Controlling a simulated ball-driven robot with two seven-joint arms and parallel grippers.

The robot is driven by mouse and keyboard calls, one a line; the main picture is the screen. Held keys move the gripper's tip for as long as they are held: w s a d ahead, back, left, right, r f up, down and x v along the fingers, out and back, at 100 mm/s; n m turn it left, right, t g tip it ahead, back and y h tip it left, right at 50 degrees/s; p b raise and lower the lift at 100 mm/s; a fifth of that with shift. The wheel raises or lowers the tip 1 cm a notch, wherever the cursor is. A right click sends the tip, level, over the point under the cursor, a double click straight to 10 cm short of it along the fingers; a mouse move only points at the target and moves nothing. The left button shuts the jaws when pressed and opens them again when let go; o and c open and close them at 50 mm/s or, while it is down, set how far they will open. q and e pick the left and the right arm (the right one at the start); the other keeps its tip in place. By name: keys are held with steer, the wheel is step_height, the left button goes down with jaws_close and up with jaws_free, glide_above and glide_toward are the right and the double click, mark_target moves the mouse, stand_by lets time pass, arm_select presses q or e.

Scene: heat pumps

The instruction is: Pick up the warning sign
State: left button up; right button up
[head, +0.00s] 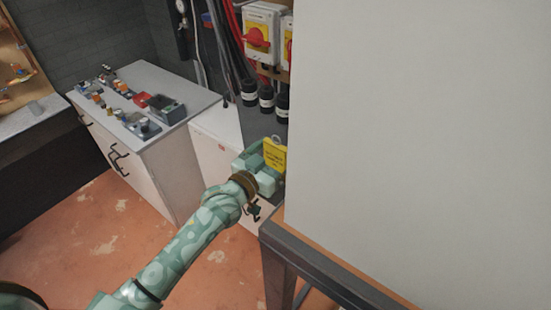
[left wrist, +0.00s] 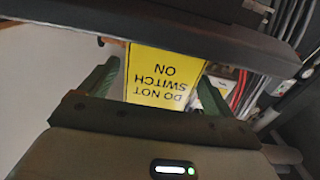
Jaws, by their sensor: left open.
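The warning sign (head: 275,154) is a small yellow plate with dark lettering in the head view, upright beside the grey panel. In the left wrist view the sign (left wrist: 165,75) appears upside down and reads "DO NOT SWITCH ON". My left gripper (head: 262,168) is at the sign, at the end of the green patterned arm. In the left wrist view its green fingers (left wrist: 157,92) are open, one on each side of the sign, with gaps visible. Part of the sign is hidden behind the gripper. My right gripper is not in view.
Red-and-yellow rotary switches (head: 259,36) and black cylindrical fittings (head: 266,99) are above the sign. A white cabinet (head: 177,78) with several small parts stands left. A large pale panel (head: 420,130) on a dark frame (head: 320,264) closes off the right.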

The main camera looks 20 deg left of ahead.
arm_select(q)
steer(key=shift+w+d, duration=0.25)
steer(key=shift+w, duration=0.25)
steer(key=shift+s, duration=0.2)
steer(key=c, duration=0.7)
steer(key=shift+w, duration=0.1)
steer(key=c, duration=0.4)
step_height(320, 180, up, 10)
steer(key=shift+p, duration=0.5)
